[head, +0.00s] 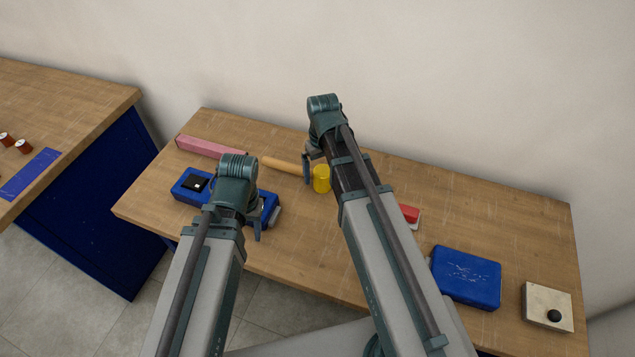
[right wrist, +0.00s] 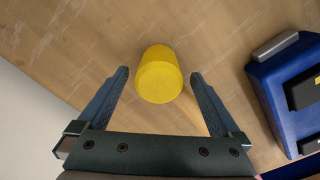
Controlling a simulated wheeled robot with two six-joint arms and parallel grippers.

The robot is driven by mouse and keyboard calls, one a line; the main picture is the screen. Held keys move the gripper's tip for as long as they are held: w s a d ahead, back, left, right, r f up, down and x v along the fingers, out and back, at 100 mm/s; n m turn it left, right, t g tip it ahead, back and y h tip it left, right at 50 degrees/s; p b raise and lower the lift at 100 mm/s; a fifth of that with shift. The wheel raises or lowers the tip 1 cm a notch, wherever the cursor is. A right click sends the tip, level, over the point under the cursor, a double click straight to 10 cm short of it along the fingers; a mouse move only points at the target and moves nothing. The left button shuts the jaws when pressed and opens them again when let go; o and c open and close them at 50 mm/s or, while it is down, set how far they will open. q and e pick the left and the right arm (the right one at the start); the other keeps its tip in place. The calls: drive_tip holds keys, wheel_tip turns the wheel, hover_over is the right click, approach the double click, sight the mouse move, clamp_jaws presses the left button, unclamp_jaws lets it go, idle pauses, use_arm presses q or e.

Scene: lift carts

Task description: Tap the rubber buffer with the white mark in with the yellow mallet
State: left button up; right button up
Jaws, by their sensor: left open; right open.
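The yellow mallet lies on the wooden table, with its yellow head (head: 321,179) beside my right gripper (head: 309,170) and its wooden handle (head: 282,165) reaching left. In the right wrist view my right gripper (right wrist: 160,76) is open, with the yellow head (right wrist: 160,74) seen between its fingertips. The handle (right wrist: 194,115) passes under the gripper. A blue holder (head: 184,190) on the table's left carries a black rubber buffer with a white mark (head: 196,184). My left gripper (head: 250,224) is open and empty in front of the holder's right part, hiding some of it.
A pink bar (head: 211,147) lies behind the holder. A red-and-white object (head: 410,214) is partly hidden by my right arm. A blue case (head: 466,277) and a pale block with a black knob (head: 547,307) are at the right. A second table (head: 75,105) stands left across a gap.

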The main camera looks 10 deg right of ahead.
drive_tip(key=shift+f, duration=0.7)
drive_tip(key=shift+r, duration=0.1)
clamp_jaws()
